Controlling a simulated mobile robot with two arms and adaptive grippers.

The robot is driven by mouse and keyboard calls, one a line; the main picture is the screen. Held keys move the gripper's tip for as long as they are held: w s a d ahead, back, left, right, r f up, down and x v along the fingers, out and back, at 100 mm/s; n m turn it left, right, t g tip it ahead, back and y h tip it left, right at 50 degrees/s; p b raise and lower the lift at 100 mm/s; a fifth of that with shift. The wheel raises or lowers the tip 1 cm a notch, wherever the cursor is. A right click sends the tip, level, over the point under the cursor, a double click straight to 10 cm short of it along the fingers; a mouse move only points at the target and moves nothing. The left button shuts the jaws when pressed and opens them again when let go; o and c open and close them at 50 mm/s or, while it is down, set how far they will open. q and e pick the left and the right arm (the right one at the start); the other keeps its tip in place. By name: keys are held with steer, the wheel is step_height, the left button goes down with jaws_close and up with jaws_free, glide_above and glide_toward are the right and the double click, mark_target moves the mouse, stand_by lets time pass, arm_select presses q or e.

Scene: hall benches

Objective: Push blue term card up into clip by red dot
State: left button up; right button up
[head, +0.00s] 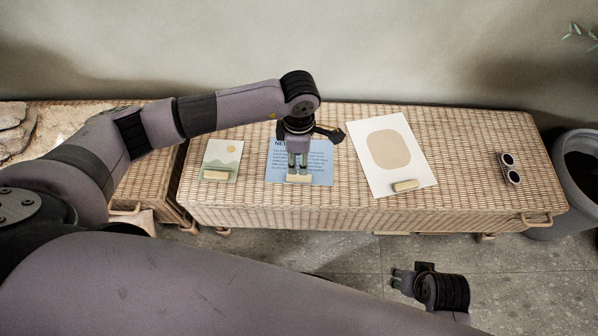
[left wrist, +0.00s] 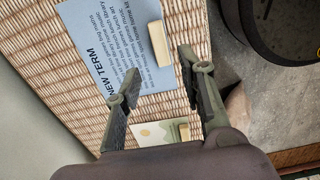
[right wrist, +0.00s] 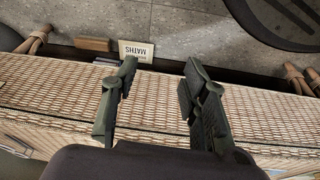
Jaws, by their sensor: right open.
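The blue term card (head: 321,163), headed "NEW TERM", lies flat on the wicker bench. A cream bar (head: 299,179) sits across its lower edge; both card (left wrist: 108,40) and bar (left wrist: 160,45) show in the left wrist view. My left gripper (head: 297,170) is over the card near the bar, pointing down, and hides part of the print. Its fingers (left wrist: 158,62) are apart with nothing between them. I cannot tell whether they touch the card. My right gripper (head: 398,281) is open and empty, low in front of the bench. I see no red dot or clear clip.
On the wicker bench (head: 480,140), a landscape card (head: 224,152) lies left and a white poster (head: 380,130) right, each with a cream bar. Sunglasses (head: 509,168) lie at the right end. A grey planter (head: 575,190) stands beyond. A "MATHS" book (right wrist: 137,52) shows below.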

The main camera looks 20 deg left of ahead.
mark_target(299, 177)
arm_select(q)
steer(key=shift+f+b, duration=0.45)
steer(key=shift+f, duration=0.4)
steer(key=shift+f+b, duration=0.5)
steer(key=shift+f, duration=0.25)
steer(key=shift+d+f+b, duration=0.1)
steer(key=shift+f+b, duration=0.3)
steer(key=shift+f, duration=0.2)
steer(key=shift+f+b, duration=0.65)
steer(key=shift+f, duration=0.1)
arm_select(e)
steer(key=w+v, duration=0.1)
steer(key=v, duration=0.7)
arm_select(q)
steer(key=shift+f+b, duration=0.55)
steer(key=shift+f, duration=0.1)
steer(key=shift+f+b, duration=0.4)
steer(key=shift+f, duration=0.35)
arm_select(e)
steer(key=w+a+r+t+y, duration=0.1)
steer(key=w+a+r+t, duration=0.1)
steer(key=w+t, duration=0.3)
steer(key=shift+w+a+r, duration=0.2)
steer(key=shift+w+r, duration=0.35)
steer(key=shift+w, duration=1.05)
